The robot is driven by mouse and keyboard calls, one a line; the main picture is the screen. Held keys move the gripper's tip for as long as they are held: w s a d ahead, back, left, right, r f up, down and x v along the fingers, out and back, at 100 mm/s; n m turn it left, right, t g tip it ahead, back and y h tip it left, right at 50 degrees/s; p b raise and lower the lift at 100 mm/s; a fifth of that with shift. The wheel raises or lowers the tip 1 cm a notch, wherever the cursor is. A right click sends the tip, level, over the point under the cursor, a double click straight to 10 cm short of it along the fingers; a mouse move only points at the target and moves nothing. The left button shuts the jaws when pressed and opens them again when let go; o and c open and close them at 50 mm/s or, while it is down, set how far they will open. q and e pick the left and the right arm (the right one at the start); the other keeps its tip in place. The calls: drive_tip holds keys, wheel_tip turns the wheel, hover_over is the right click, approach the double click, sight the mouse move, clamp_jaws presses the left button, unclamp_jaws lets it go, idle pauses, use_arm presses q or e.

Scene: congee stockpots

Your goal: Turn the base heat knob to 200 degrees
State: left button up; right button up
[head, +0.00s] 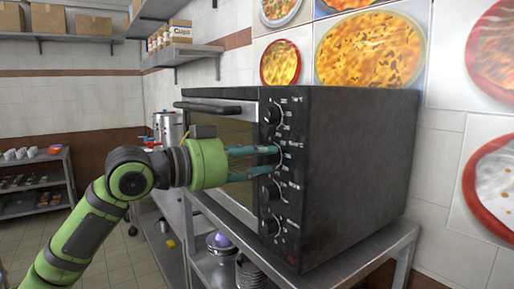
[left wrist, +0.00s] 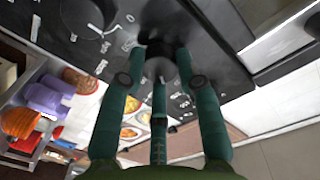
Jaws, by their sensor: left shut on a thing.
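A black oven (head: 350,170) stands on a metal table with a column of dark knobs on its front panel. The top knob (head: 271,113), the third knob (head: 270,190) and the bottom knob (head: 271,226) are clear of my gripper. My left gripper (head: 272,158) reaches the panel from the left, at the second knob from the top. In the left wrist view its green fingers are shut around this dark knob (left wrist: 159,68). The panel's small white labels are too blurred to read, so I cannot tell which knob is base heat. My right gripper is not in view.
The metal table (head: 345,262) bears the oven, with pots on the shelf below. A steel pot (head: 170,128) stands behind my left gripper. A shelf rack (head: 35,185) is at the far left. The tiled floor on the left is open.

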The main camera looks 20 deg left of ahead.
use_arm(q)
drive_tip(key=m+p, duration=0.5)
drive_tip(key=m, duration=0.3)
drive_tip(key=m+y+p, duration=0.1)
drive_tip(key=m+p, duration=0.3)
drive_tip(key=m, duration=0.4)
drive_tip(key=shift+s+d+r+t+p, duration=0.1)
drive_tip(key=shift+r+t+p, duration=0.05)
drive_tip(key=shift+t+p, duration=0.25)
drive_tip(key=shift+m, duration=0.3)
drive_tip(key=o, duration=1.1)
drive_tip(key=shift+d, duration=0.1)
drive_tip(key=shift+o, duration=0.2)
drive_tip(key=shift+s, duration=0.1)
drive_tip(key=shift+s+a, duration=0.15)
drive_tip(key=shift+a, duration=0.2)
drive_tip(key=v, duration=1.1)
drive_tip(key=shift+s, duration=0.25)
